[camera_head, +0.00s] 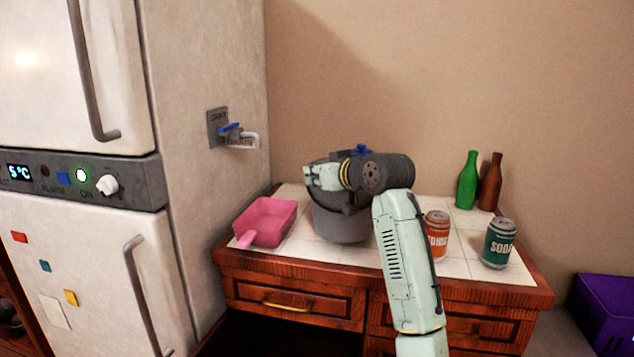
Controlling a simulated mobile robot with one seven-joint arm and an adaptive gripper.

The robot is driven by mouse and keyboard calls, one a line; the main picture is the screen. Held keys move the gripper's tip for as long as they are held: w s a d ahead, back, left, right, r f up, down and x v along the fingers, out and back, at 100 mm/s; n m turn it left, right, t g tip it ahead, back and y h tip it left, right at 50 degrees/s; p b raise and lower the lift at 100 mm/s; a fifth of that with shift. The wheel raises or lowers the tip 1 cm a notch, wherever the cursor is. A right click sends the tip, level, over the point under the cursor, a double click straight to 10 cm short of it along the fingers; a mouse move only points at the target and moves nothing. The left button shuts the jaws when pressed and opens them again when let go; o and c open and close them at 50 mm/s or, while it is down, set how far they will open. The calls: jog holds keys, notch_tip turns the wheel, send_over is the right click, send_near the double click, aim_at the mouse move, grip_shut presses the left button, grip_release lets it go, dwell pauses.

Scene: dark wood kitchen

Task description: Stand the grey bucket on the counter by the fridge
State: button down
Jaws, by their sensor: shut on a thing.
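The grey bucket (338,228) is upright at the tiled counter (300,250) to the right of the fridge (205,60). Its base looks level with the tiles, but I cannot tell whether it rests on them or hangs just above. My gripper (351,206) is at the bucket's upper part and is shut on it. My wrist and forearm hide much of the bucket's top and right side, and the fingertips are hard to make out.
A pink dustpan-like scoop (267,221) lies left of the bucket. An orange can (437,236) and a teal soda can (498,243) stand to the right. A green bottle (467,180) and a brown bottle (490,182) stand at the back. A purple crate (606,312) is at far right.

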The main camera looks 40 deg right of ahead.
aim_at(317, 207)
jog(key=shift+w+d, duration=0.35)
jog(key=shift+d, duration=0.05)
jog(key=shift+f+p, duration=0.75)
jog(key=shift+f, duration=1)
jog(key=c, duration=1.7)
grip_release()
jog(key=shift+o, duration=0.2)
jog(key=shift+s, duration=0.1)
jog(key=b+v, duration=0.3)
jog(key=v, duration=0.9)
jog(key=shift+a, duration=0.1)
